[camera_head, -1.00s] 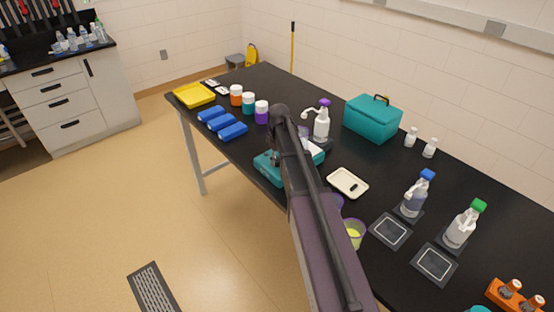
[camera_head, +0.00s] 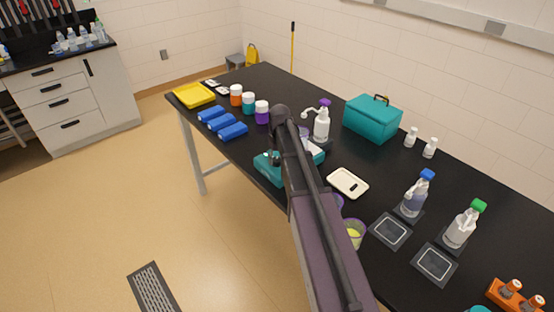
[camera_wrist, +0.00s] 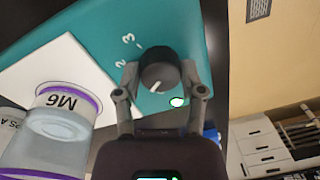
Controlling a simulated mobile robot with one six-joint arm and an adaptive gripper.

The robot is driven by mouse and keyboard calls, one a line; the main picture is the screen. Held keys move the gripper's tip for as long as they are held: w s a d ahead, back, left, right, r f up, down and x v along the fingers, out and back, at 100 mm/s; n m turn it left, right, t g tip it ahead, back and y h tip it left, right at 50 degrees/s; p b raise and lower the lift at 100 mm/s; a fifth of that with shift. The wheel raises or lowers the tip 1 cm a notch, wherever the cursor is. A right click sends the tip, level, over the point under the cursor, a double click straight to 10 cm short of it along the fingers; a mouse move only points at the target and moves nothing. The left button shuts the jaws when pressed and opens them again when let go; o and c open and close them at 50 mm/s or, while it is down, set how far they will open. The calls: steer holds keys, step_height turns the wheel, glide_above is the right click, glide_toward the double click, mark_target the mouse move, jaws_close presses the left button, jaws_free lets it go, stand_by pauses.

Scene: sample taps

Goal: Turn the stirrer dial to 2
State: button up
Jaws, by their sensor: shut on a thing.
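The stirrer (camera_head: 268,168) is a teal box with a white top plate near the table's front edge, partly hidden by my arm in the head view. In the wrist view its teal face (camera_wrist: 190,30) carries a black dial (camera_wrist: 160,68) with a white pointer line. The line slants toward the lower left. White marks 2 and 3 show at the dial's upper left; other marks are hidden or out of view. A small green light sits just below the dial. My gripper (camera_wrist: 162,74) has one finger on each side of the dial and is shut on it.
Open floor lies in front of the table.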

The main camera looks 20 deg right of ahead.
steer(key=m, duration=0.6)
steer(key=shift+s, duration=0.1)
steer(key=m, duration=0.6)
steer(key=shift+a+t, duration=0.1)
steer(key=shift+t, duration=0.2)
steer(key=o, duration=1.2)
steer(key=shift+c, duration=0.2)
steer(key=shift+n, duration=0.3)
